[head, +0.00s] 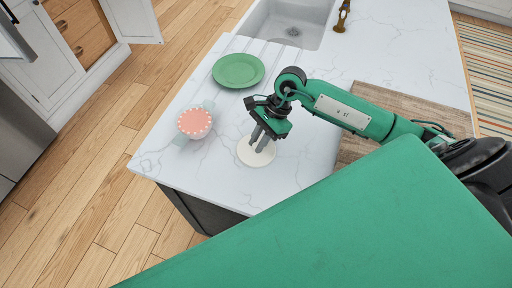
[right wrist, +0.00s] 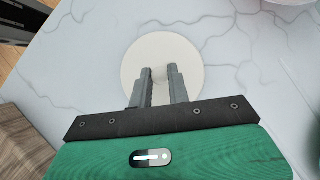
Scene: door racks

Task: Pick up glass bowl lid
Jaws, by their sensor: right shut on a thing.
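The lid is a round, cream-white disc (head: 256,154) near the front edge of the white marble counter. My right gripper (head: 261,143) points down over it, its grey fingers at the middle of the disc. In the right wrist view the disc (right wrist: 190,58) lies under and around the fingertips (right wrist: 159,73). The fingers are close together and shut on a small part at its centre, probably a knob, mostly hidden between them. I cannot tell whether the disc touches the counter. My left gripper is not in view.
A bowl with a pink top (head: 194,122) stands to the left on the counter. A green plate (head: 238,70) lies behind, near the sink (head: 287,22). A wooden board (head: 385,108) lies under my right arm. The counter's front edge is close.

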